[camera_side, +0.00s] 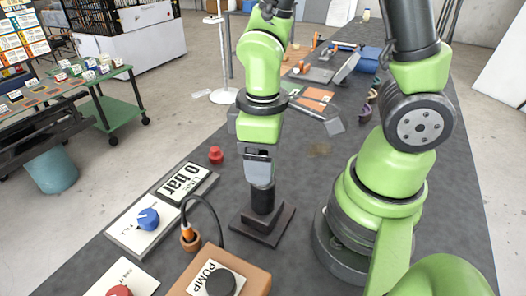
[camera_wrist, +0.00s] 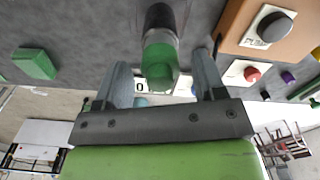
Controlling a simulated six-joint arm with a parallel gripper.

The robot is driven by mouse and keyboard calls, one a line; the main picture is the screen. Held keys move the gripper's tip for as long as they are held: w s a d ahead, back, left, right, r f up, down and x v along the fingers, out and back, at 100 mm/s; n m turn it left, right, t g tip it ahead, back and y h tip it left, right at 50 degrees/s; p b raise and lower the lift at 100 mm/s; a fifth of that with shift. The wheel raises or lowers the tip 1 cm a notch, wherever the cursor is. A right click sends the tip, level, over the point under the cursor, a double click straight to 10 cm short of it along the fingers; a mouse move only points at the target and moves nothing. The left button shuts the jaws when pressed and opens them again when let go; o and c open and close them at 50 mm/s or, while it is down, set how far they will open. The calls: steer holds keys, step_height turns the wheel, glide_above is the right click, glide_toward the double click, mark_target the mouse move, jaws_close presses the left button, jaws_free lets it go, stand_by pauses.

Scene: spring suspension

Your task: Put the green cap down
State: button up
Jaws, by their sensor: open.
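In the wrist view a rounded green piece, which looks like the green cap (camera_wrist: 160,62), sits at the end of a dark upright post (camera_wrist: 160,18). My gripper (camera_wrist: 161,72) is open, with one finger on each side of the green piece and a visible gap on both sides. In the side view my gripper (camera_side: 260,168) points down right over the black post (camera_side: 263,200), which stands on a dark square base (camera_side: 262,224). The fingers hide the cap there. I cannot tell whether the cap rests on the post.
A brown PUMP box (camera_side: 255,280), a gauge panel reading 0 bar (camera_side: 205,184), a blue-knob panel (camera_side: 125,236) and a red knob (camera_side: 216,155) stand near the post. A green block (camera_wrist: 35,63) lies at left in the wrist view.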

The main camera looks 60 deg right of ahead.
steer(key=shift+r, duration=0.1)
steer(key=s+r+m+t+y, duration=0.1)
steer(key=s+r+m+t, duration=0.1)
steer(key=r, duration=0.6)
steer(key=s+d+r+m+t+y, duration=0.1)
steer(key=r+m+t, duration=0.4)
steer(key=r, duration=0.4)
steer(key=shift+s+d+m, duration=0.15)
steer(key=shift+s+m, duration=0.2)
steer(key=shift+m, duration=0.05)
stand_by(0.7)
